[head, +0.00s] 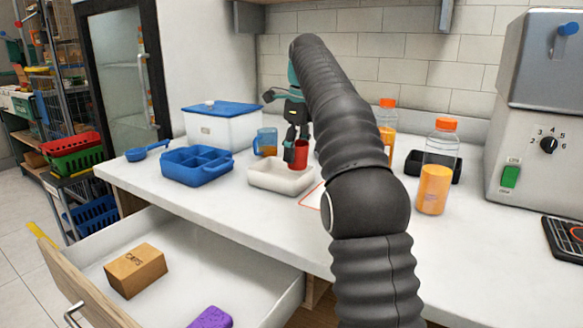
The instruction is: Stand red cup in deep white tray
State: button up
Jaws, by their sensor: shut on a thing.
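The red cup (300,153) is upright at the right side of the deep white tray (273,180). My gripper (295,142) reaches down from above and is shut on the cup at its upper part. The cup's lower part overlaps the tray's right end in the head view. I cannot tell whether its base touches the tray floor or is held above it. The tray stands on the white counter, and the part I see of its inside looks empty. My dark arm hides what lies right behind it.
A blue divided tray (190,178) stands left of the white tray. A blue-tinted jug (266,142) with orange content stands behind. A blue-lidded white box (222,130) and a blue scoop (147,151) are farther left. Juice bottles (433,190) stand right. An open drawer (190,262) is below.

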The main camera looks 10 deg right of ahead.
aim_at(291, 167)
jog(key=shift+w+a+f, duration=0.3)
jog(key=shift+w+f, duration=0.05)
jog(key=shift+w, duration=0.15)
jog(key=shift+w+a+f, duration=0.25)
jog(key=shift+w+f, duration=0.05)
jog(key=shift+w, duration=0.15)
jog(key=shift+s+d+f, duration=0.1)
jog(key=shift+s+f, duration=0.05)
jog(key=shift+f, duration=1.75)
jog(key=shift+f, duration=0.1)
jog(key=o, duration=0.5)
jog(key=shift+o, duration=0.2)
jog(key=shift+s+d+r, duration=0.1)
jog(key=shift+d+r, duration=0.05)
jog(key=shift+r, duration=1.4)
jog(key=shift+s+d+r, duration=0.1)
jog(key=shift+r, duration=1.4)
jog(key=shift+s+r, duration=0.1)
jog(key=shift+r, duration=0.65)
